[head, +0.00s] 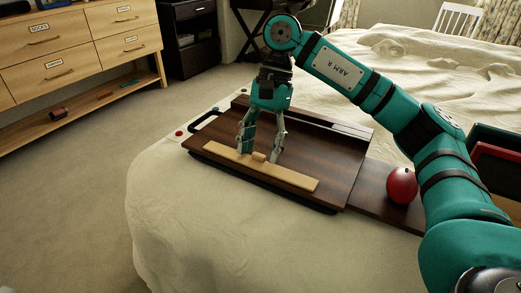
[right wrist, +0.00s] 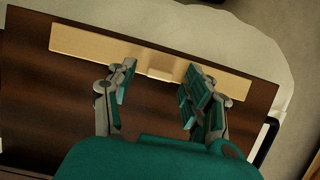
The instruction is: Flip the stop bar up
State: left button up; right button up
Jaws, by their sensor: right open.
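The stop bar (head: 292,176) is a pale wooden strip with a small raised tab at its middle. It lies along the near edge of a dark wooden board (head: 330,150) on the bed and looks flat. In the right wrist view the bar (right wrist: 90,43) crosses the top, with its tab (right wrist: 161,66) near the centre. My right gripper (head: 257,155) points down over the bar, its open fingers on either side of the tab. In the right wrist view the fingertips (right wrist: 160,68) look apart from the tab; exact height is unclear. My left gripper is out of view.
A red egg-shaped object (head: 401,186) sits on a lower dark board at the right. The pale bed cover (head: 165,200) is clear in front. A wooden drawer unit (head: 80,45) stands farther left.

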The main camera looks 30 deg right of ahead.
jog(key=shift+f, duration=0.1)
grip_shut()
dwell(0.3)
